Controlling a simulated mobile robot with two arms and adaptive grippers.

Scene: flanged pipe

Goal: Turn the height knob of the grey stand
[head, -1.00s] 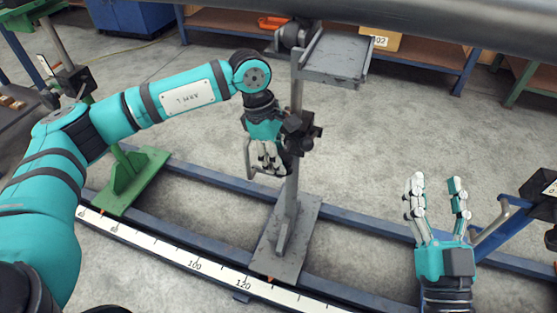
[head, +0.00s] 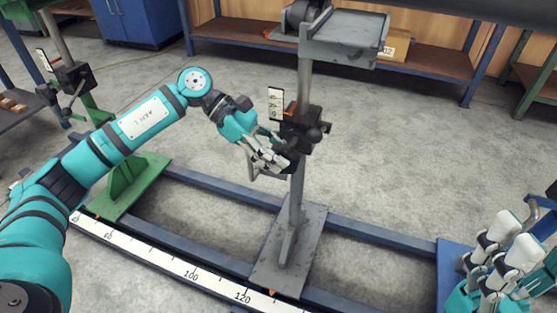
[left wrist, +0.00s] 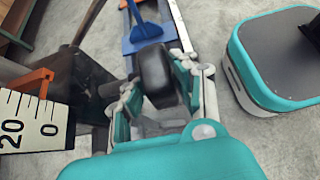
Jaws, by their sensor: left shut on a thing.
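The grey stand (head: 303,190) stands upright on a blue rail, with a flat plate base and a grey top bracket (head: 345,40). A black clamp block (head: 300,132) sits midway up its post. My left gripper (head: 278,160) reaches in from the left, beside the block's lower left. In the left wrist view its fingers are shut around the black knob (left wrist: 157,75); they hide most of it in the head view. My right gripper (head: 508,262) is at the lower right corner, partly cut off, its fingers apart and empty, away from the stand.
A small white height scale (head: 275,104) with an orange pointer is just above my left gripper. A green stand (head: 130,185) is at the left. A ruler strip (head: 150,254) runs along the front rail. A large pipe (head: 455,12) crosses the top right.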

